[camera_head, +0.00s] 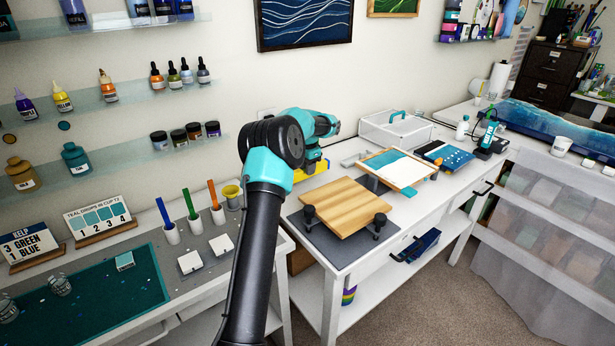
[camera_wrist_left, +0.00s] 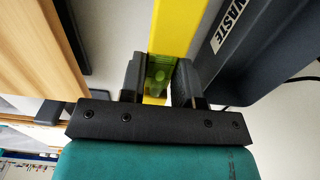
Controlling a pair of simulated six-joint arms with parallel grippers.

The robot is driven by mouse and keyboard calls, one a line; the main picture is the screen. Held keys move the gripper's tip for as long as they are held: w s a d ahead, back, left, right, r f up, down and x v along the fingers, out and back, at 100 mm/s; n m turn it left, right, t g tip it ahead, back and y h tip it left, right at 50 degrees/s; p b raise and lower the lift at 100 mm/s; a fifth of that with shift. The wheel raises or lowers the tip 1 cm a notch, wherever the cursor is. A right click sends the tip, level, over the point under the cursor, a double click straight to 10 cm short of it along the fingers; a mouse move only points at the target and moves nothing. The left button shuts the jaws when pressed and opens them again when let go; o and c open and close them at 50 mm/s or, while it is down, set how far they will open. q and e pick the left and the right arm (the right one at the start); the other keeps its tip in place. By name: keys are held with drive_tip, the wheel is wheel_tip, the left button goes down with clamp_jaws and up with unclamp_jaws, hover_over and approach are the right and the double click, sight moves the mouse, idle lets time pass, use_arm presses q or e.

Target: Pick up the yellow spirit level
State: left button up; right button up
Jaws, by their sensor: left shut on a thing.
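The yellow spirit level (camera_wrist_left: 176,28) runs up the middle of the left wrist view, with its green vial between my fingers. My left gripper (camera_wrist_left: 158,82) is shut on it, one dark finger on each side. In the head view a short stretch of the yellow level (camera_head: 320,168) shows behind the wooden board, by the wall. My own arm and wrist cover the rest of it, and I cannot tell whether it touches the table. My right gripper is not in view.
A wooden board (camera_head: 345,205) on black clamp posts stands in front of the level. A dark bin marked WASTE (camera_wrist_left: 250,50) is close beside the level. A framed white-and-teal panel (camera_head: 398,168) and a clear box (camera_head: 392,132) stand further right.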

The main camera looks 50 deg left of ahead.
use_arm(q)
wheel_tip(320, 180, up, 6)
drive_tip(key=shift+f, duration=0.25)
idle(0.4)
